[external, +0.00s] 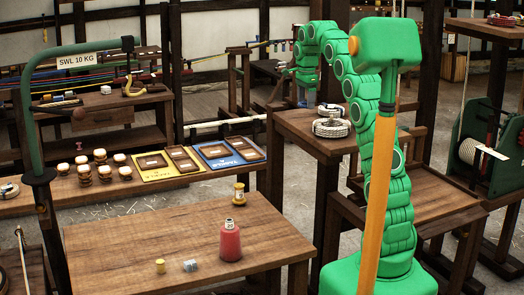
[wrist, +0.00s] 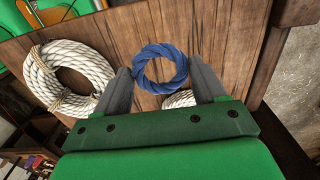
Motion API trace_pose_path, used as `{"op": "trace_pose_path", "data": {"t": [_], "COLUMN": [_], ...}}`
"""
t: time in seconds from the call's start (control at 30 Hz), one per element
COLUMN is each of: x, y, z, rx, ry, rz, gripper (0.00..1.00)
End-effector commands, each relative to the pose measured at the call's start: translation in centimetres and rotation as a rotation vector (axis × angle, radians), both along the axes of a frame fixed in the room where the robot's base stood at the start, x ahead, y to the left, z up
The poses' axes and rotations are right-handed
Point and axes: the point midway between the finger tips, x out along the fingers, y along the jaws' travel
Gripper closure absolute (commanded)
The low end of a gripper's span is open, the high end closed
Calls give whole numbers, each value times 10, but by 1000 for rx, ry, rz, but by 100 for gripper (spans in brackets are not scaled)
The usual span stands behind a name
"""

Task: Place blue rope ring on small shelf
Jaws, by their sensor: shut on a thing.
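The blue rope ring (wrist: 160,88) is between the two fingers of my gripper (wrist: 160,66) in the wrist view. The gripper is shut on it, with a finger at its left and right sides. The ring is in front of a wooden table top (wrist: 218,32); its height above the wood cannot be told. In the external view my gripper (external: 303,100) is at the back, by the left side of the table with white rope coils; the ring cannot be made out there. I cannot tell which surface is the small shelf.
A large white rope coil (wrist: 42,75) lies left of the ring, and another (wrist: 178,99) is partly hidden below it. Stacked white coils (external: 331,130) also show in the external view. The front table (external: 130,235) holds a red bottle (external: 230,242) and small items.

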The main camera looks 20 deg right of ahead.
Motion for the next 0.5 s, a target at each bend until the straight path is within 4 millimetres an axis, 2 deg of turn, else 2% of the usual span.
{"op": "trace_pose_path", "data": {"t": [0.1, 0.5], "x": [10, 23], "y": [-1, -2], "z": [-13, -27], "rx": [0, 0], "ry": [0, 0], "rz": [0, 0], "gripper": [63, 63]}}
